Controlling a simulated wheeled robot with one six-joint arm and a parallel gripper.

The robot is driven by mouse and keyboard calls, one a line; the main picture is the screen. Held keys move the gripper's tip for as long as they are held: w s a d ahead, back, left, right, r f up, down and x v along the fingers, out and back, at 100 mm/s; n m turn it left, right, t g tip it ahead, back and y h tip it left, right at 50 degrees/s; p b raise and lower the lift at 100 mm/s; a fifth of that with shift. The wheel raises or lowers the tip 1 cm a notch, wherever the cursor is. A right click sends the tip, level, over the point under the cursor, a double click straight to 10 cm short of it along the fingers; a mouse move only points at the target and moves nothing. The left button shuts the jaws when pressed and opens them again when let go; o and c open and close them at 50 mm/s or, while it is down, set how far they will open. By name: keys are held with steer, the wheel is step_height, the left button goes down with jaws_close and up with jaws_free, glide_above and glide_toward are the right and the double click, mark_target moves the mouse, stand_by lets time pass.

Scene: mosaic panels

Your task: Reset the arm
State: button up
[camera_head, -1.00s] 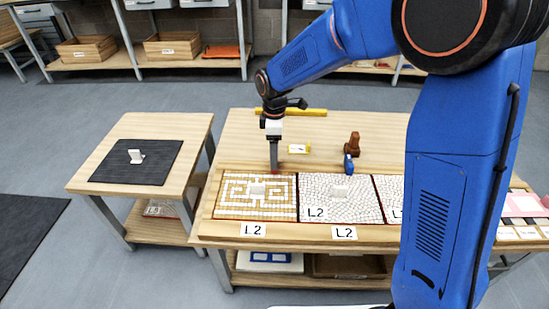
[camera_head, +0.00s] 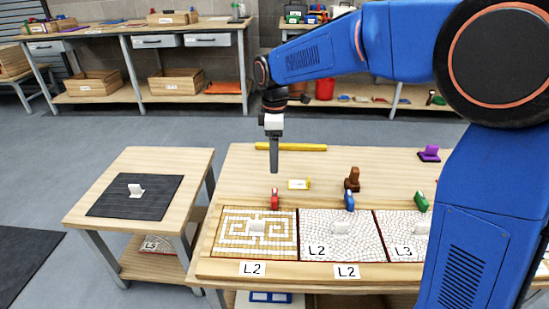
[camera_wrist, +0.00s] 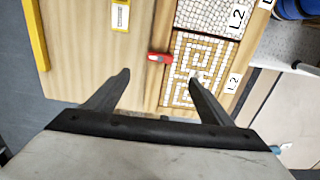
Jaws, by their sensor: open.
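My gripper (camera_head: 274,170) hangs pointing down above the main table, near its left part. It is open and empty; in the wrist view my gripper (camera_wrist: 160,75) shows two dark fingers spread apart. A red clip-like object (camera_head: 275,198) stands at the back edge of the left mosaic panel (camera_head: 232,245), below my gripper and apart from it. It also shows in the wrist view (camera_wrist: 160,58), between the fingers' lines but farther down.
The main table (camera_head: 225,180) also bears a yellow bar (camera_head: 290,147), a brown object (camera_head: 352,180), a blue clip (camera_head: 349,200), a green clip (camera_head: 421,201) and more mosaic panels (camera_head: 341,228). A side table (camera_head: 135,165) with a dark mat (camera_head: 110,205) stands left. A workbench is behind.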

steer(key=s+d+r+m+t, duration=0.1)
steer(key=s+d+r+m, duration=0.25)
steer(key=s+d, duration=0.4)
steer(key=s+d+r+m+t, duration=0.15)
steer(key=s+d+m, duration=0.35)
steer(key=d, duration=0.6)
steer(key=s+d+f+m+t, duration=0.1)
steer(key=s+d+m, duration=0.3)
steer(key=s, duration=0.5)
steer(key=s+d+f+m+t, duration=0.1)
steer(key=s+d+f+m, duration=0.3)
steer(key=s+d, duration=0.3)
steer(key=shift+s+d+m, duration=0.15)
steer(key=shift+s+m, duration=0.5)
steer(key=shift+s, duration=0.4)
